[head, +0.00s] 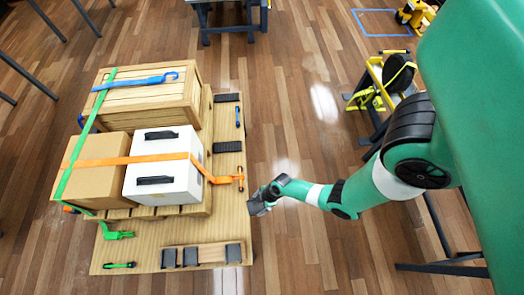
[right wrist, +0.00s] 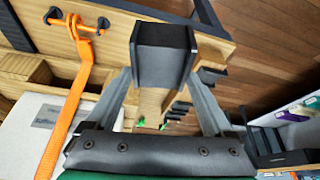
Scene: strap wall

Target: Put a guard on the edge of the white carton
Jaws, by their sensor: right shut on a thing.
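The white carton (head: 170,177) stands on the pallet, right of a brown carton (head: 93,160). Its near corner shows in the right wrist view (right wrist: 30,120). An orange strap (head: 140,159) crosses both cartons and runs down to a hook (head: 239,178) at the right. My right gripper (head: 262,202) is shut on a dark grey guard (right wrist: 163,50), held in the air right of the carton and clear of it. More dark guards (head: 190,256) stand on a wooden rack at the board's front. My left gripper is not in view.
A wooden crate (head: 145,100) with a blue strap (head: 135,81) stands behind the cartons. A green strap (head: 78,155) runs along the left. Black pads (head: 226,147) lie on the wooden board. Open floor (head: 310,240) lies right of the board.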

